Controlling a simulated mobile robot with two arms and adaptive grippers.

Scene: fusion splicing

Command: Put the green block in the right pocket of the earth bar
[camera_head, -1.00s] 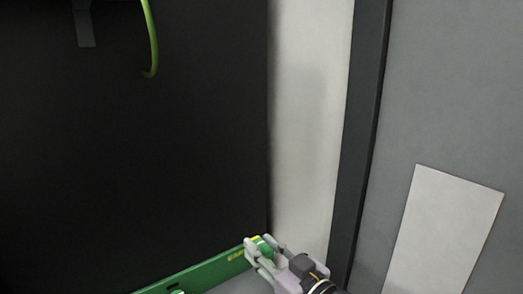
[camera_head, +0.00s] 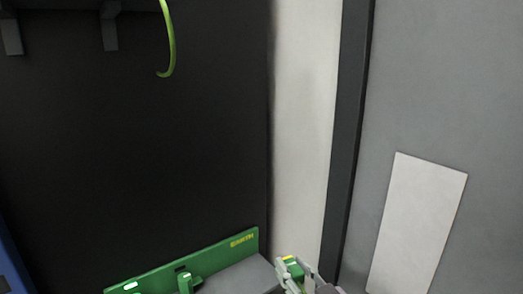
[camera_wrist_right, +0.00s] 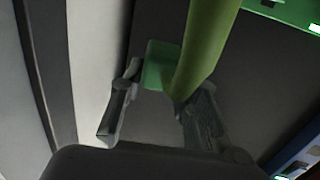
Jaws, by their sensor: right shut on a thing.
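The green earth bar (camera_head: 210,256) runs along the bottom of the head view, with yellow lettering at its right end. My right gripper (camera_head: 291,268) is just right of that end and apart from it in the picture. It is shut on the green block (camera_head: 289,260), which has a yellow top edge. In the wrist view the green block (camera_wrist_right: 160,66) sits between the fingertips of my right gripper (camera_wrist_right: 160,95), partly hidden by a thick green cable (camera_wrist_right: 205,45). I cannot see the right pocket clearly. My left gripper is out of view.
A grey shelf (camera_head: 238,277) lies in front of the bar. A dark back panel (camera_head: 130,150) stands behind it, with a pale strip (camera_head: 300,130) and dark post at right. A loose green cable (camera_head: 171,45) hangs at the top. A green piece (camera_head: 187,283) juts from the bar.

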